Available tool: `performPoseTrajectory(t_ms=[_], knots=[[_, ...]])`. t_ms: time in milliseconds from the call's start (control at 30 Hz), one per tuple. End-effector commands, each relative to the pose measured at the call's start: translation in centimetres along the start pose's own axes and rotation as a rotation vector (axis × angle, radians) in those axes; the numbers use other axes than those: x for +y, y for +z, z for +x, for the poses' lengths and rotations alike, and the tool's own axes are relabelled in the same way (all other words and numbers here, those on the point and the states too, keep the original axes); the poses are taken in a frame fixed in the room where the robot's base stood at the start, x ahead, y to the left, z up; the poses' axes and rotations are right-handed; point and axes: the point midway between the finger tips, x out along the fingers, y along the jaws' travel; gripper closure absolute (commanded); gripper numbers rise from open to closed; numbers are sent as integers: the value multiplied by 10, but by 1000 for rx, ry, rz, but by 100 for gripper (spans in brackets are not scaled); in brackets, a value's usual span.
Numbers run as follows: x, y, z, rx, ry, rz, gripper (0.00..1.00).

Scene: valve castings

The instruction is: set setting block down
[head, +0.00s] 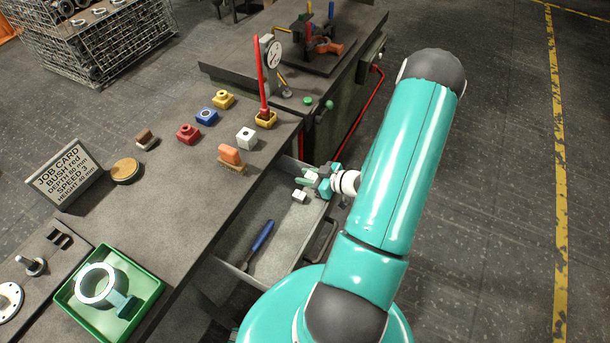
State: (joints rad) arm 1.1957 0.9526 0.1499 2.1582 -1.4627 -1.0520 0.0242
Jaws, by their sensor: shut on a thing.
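The setting block (299,196) is a small pale block at the fingertips of my gripper (304,181), in the head view. My gripper is shut on it, over the far end of the open grey drawer (276,222). The fingers are small here, and I cannot tell whether the block touches the drawer floor.
A blue-handled tool (262,236) lies in the drawer. On the bench above stand a white block with a hole (246,138), an orange-handled brush (230,155) and several coloured blocks. A green tray (68,298) holds a ring casting (82,290). The drawer's middle has free room.

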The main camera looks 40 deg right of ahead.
Motion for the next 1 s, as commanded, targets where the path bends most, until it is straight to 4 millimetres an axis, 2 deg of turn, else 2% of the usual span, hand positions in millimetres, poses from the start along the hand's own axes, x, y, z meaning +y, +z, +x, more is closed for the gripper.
performPoseTrajectory(t_ms=[600,633,733,1000], knots=[[1,10,5,1,-1,0,100],[0,11,5,-1,-1,1,71],[0,11,6,-1,-1,1,51],[0,12,6,-3,-1,3,51]])
